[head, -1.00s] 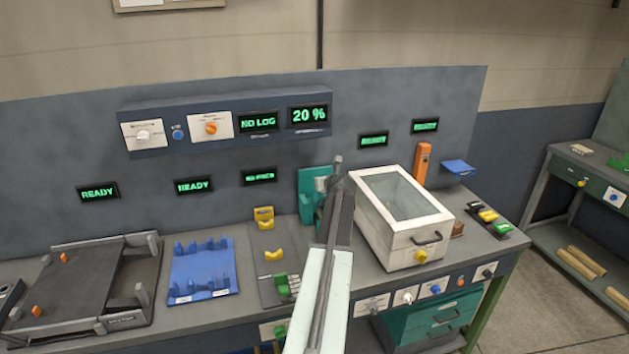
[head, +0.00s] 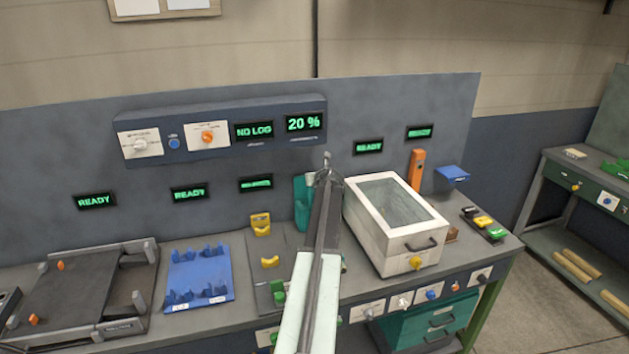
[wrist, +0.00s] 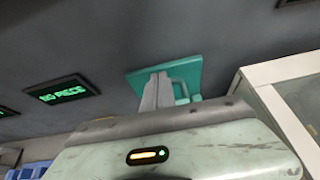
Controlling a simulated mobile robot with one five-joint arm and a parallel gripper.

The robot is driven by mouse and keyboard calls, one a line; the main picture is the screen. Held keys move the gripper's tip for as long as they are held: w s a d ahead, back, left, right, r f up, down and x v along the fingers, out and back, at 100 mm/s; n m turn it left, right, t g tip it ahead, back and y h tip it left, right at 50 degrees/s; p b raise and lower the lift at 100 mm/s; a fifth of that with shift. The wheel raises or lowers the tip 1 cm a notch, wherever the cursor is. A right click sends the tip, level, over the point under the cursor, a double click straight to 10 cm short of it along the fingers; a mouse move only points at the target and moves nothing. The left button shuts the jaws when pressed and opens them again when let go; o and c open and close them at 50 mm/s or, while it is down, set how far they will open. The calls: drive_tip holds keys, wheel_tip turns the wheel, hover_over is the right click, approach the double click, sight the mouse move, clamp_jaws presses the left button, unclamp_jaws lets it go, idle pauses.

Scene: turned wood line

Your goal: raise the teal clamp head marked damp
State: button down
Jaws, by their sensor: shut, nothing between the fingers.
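The teal clamp head (head: 301,204) stands against the back panel behind the bench, left of the white glass-lidded box. My arm hides its right part in the head view, and I cannot read any mark on it. In the wrist view the teal clamp head (wrist: 190,76) shows a flat plate with a looped handle. My gripper (wrist: 158,84) is shut and empty. Its fingers overlap the handle's left side in that view; I cannot tell whether they touch it. In the head view my gripper (head: 325,168) is beside the clamp head's upper right.
The white box (head: 397,236) stands close on the right. Yellow pieces (head: 270,262) and a blue rack (head: 199,275) are on the left. A control box (head: 222,132) juts out above. A nearby display (wrist: 62,89) reads NO PIECE.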

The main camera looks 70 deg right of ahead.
idle(0.3)
drive_tip(key=shift+r+p, duration=0.3)
drive_tip(key=shift+p, duration=0.05)
drive_tip(key=s+a+r+p, duration=0.2)
drive_tip(key=a+r+p, duration=0.1)
drive_tip(key=r+p, duration=0.5)
drive_tip(key=shift+s+a+r, duration=0.2)
drive_tip(key=shift+s+a, duration=0.1)
drive_tip(key=shift+s, duration=0.05)
